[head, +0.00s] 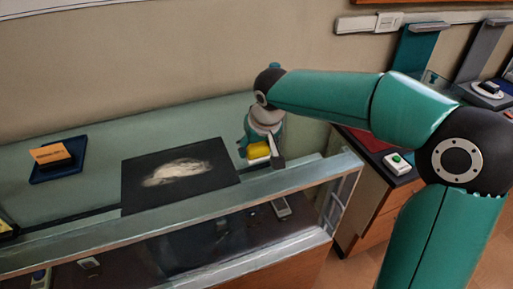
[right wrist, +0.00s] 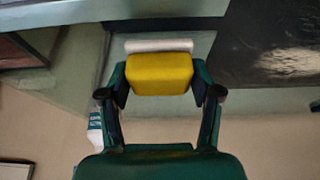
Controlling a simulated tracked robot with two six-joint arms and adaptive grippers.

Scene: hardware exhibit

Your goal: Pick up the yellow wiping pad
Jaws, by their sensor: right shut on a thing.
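The yellow wiping pad (head: 258,150) is at the right end of the glass-topped counter, just right of the dark mat. In the right wrist view the yellow pad (right wrist: 160,73) sits squarely between the two fingers, with a white strip (right wrist: 158,46) along its far edge. My right gripper (head: 262,146) is shut on the pad, one finger on each side; it also fills the middle of the right wrist view (right wrist: 160,80). I cannot tell whether the pad touches the counter. My left gripper is not in view.
A dark mat (head: 134,188) with a pale smear (head: 178,172) lies left of the pad. A blue tray (head: 45,174) with an orange card (head: 50,153) is at far left. A metal-framed edge (head: 290,180) runs along the counter's front. A white bottle (right wrist: 95,130) shows beside my gripper.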

